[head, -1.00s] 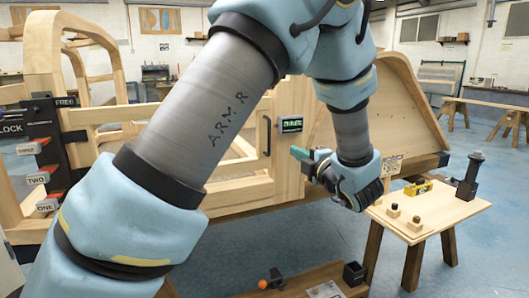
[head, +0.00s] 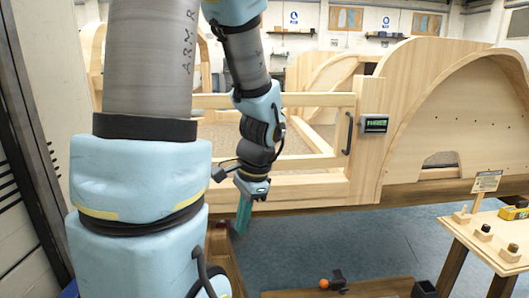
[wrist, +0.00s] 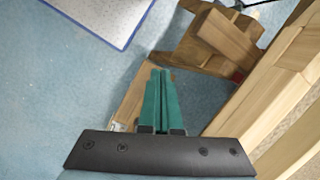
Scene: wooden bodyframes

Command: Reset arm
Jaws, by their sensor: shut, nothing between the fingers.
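My gripper (head: 243,214) hangs at the end of my arm, pointing down, in front of the wooden bodyframe (head: 400,120). Its teal fingers are together with nothing between them. In the wrist view the shut fingers (wrist: 161,100) point over a low wooden piece and the blue floor. My arm bends down from the upper left of the head view, and its large links hide part of the bodyframe's left side.
A small wooden table (head: 490,240) with a yellow item (head: 514,213) stands at the right. A low wooden platform (head: 385,290) with an orange ball (head: 324,284) lies at the bottom. In the wrist view, timber (wrist: 280,100) is close on the right; open floor (wrist: 50,90) is left.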

